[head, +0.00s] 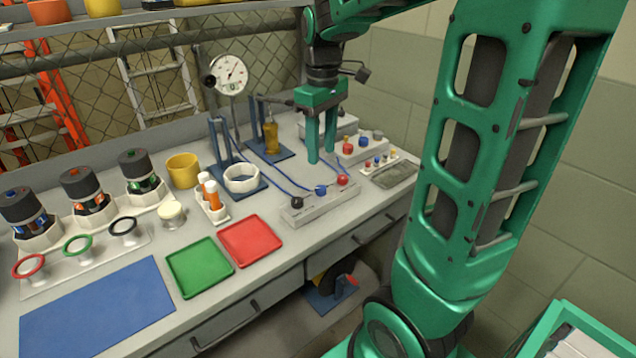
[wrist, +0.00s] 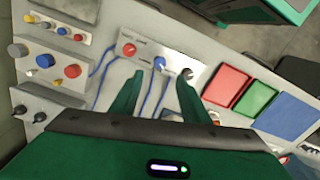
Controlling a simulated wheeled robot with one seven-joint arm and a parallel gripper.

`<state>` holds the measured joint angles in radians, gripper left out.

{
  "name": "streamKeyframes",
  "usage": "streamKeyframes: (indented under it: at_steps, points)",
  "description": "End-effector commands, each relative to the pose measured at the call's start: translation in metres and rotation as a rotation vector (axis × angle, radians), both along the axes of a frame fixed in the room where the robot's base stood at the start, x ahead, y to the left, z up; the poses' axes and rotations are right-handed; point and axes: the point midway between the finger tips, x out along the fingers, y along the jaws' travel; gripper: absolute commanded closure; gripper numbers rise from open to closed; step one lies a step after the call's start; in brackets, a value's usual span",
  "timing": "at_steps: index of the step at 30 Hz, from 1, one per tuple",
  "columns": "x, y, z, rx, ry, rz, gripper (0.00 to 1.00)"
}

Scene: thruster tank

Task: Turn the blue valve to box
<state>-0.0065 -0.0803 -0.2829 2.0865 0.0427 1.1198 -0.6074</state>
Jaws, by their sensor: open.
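The blue valve (head: 321,190) is a small blue knob in the middle of a pale grey valve block (head: 300,213), between a red knob (head: 342,181) and a black knob (head: 296,202). In the wrist view the blue valve (wrist: 160,63) shows beyond and between my fingertips, with a blue hose running from it. Small lettering on the block is too blurred to read. My green gripper (head: 321,158) points down, open and empty, behind the block in the head view. In the wrist view the two fingers of my gripper (wrist: 160,80) are apart and not touching the valve.
Other knob blocks (head: 362,145) stand right of the valve block. A white ring on a blue stand (head: 242,178), orange-capped tubes (head: 212,193) and a dial gauge (head: 229,75) stand to its left and behind. Red (head: 250,241) and green (head: 199,267) trays lie at the front.

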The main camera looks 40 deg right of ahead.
Motion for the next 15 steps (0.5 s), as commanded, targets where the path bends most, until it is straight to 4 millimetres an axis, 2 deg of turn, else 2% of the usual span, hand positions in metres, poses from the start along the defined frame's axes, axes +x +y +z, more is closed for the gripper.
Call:
streamKeyframes:
  at_steps: [5,15]
  points:
    - [0.002,0.0,-0.015,0.0,0.003,0.009,0.58]
    - [0.001,-0.001,-0.074,0.0,0.004,0.004,0.58]
